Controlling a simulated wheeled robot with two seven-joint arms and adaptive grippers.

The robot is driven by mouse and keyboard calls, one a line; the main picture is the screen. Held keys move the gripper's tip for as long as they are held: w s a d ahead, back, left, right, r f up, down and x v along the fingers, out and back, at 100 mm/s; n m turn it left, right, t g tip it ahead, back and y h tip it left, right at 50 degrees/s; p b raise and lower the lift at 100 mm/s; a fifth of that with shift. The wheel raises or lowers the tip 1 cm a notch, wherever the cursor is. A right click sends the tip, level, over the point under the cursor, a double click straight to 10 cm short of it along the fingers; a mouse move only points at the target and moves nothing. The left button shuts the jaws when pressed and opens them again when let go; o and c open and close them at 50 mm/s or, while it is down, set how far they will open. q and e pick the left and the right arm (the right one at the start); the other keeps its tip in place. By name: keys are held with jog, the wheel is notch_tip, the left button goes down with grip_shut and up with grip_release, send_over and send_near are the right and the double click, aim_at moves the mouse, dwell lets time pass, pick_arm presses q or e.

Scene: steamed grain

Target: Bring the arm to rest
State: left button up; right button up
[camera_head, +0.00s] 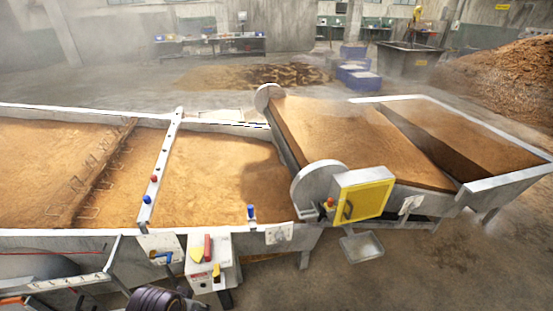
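Neither my left nor my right gripper shows in the head view, and I see no arm that is clearly mine. A dark ribbed round part (160,300) sits at the bottom edge, cut off by the frame; I cannot tell what it belongs to. The long metal trough (215,124) runs across the view, filled with brown grain (215,165). A white bar (160,165) with red and blue knobs spans it.
A sloped conveyor (360,130) with a yellow box (362,200) stands right of the trough. A white stand (208,268) holding small tools is in front. A small metal tray (361,246) hangs under the yellow box. The floor (420,275) at lower right is clear.

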pick_arm(q)
jog(key=s+f+g, duration=0.1)
jog(key=s+f, duration=0.2)
jog(key=f, duration=3)
jog(key=s+a+f, duration=0.2)
jog(key=s+f, duration=0.7)
jog(key=s, duration=0.2)
jog(key=s+a+f+g, duration=0.1)
jog(key=s+a+f, duration=0.1)
jog(key=s+f, duration=0.8)
jog(key=shift+s+f+g, duration=0.2)
jog(key=shift+s+g, duration=0.1)
jog(key=shift+s, duration=0.25)
